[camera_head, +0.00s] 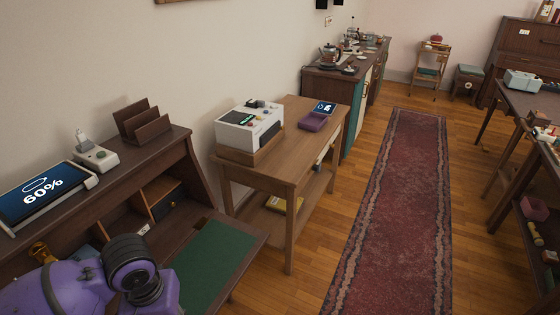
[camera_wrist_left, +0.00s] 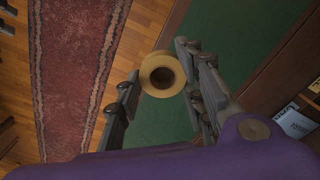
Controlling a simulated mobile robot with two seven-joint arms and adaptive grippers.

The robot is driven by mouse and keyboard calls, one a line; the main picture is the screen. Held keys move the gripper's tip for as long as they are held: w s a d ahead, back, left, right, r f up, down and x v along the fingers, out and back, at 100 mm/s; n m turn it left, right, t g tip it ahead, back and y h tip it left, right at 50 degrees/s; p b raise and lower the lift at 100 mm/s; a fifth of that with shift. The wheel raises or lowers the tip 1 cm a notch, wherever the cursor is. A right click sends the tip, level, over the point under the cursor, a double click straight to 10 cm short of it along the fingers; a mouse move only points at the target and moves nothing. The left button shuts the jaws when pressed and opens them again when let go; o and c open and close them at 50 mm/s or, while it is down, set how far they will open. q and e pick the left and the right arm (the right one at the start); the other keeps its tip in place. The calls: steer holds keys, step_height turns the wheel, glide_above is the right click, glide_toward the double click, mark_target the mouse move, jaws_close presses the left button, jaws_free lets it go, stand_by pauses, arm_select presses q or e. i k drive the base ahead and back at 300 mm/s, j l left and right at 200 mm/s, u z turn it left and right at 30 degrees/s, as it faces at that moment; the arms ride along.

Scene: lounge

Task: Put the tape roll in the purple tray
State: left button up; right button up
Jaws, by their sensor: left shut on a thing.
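The tan tape roll (camera_wrist_left: 146,72) sits between the fingers of my left gripper (camera_wrist_left: 161,82) in the left wrist view, with its round hole facing the camera. The gripper is shut on it, above the green desk mat. In the head view only my purple left arm shows at the lower left; I cannot make out the roll or fingers there. The purple tray (camera_head: 312,122) is small and lies on the wooden side table (camera_head: 296,153), near its right end, well away from my arm. My right gripper is in neither view.
The desk has a green mat (camera_head: 206,262), a raised shelf with a tablet (camera_head: 42,194), a small device (camera_head: 96,157) and a brown rack (camera_head: 143,123). A white machine (camera_head: 250,128) stands left of the tray, a small screen (camera_head: 325,108) behind it. The red rug (camera_head: 397,205) is clear.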

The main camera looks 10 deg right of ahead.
mark_target(316, 121)
steer(key=i+l+z, duration=0.1)
steer(key=i+l, duration=0.25)
steer(key=l, duration=0.2)
steer(key=i+l, duration=0.35)
steer(key=l, duration=0.2)
steer(key=i+l+z, duration=0.15)
steer(key=i+l, duration=0.2)
steer(key=l, duration=0.2)
steer(key=i+l+z, duration=0.1)
steer(key=i+l, duration=0.55)
steer(key=i, duration=0.25)
steer(key=i+j+z, duration=0.1)
steer(key=i, duration=0.3)
steer(key=i+j+z, duration=0.1)
steer(key=i, duration=0.35)
steer(key=i+j, duration=0.25)
steer(key=i, duration=0.15)
steer(key=z, duration=0.05)
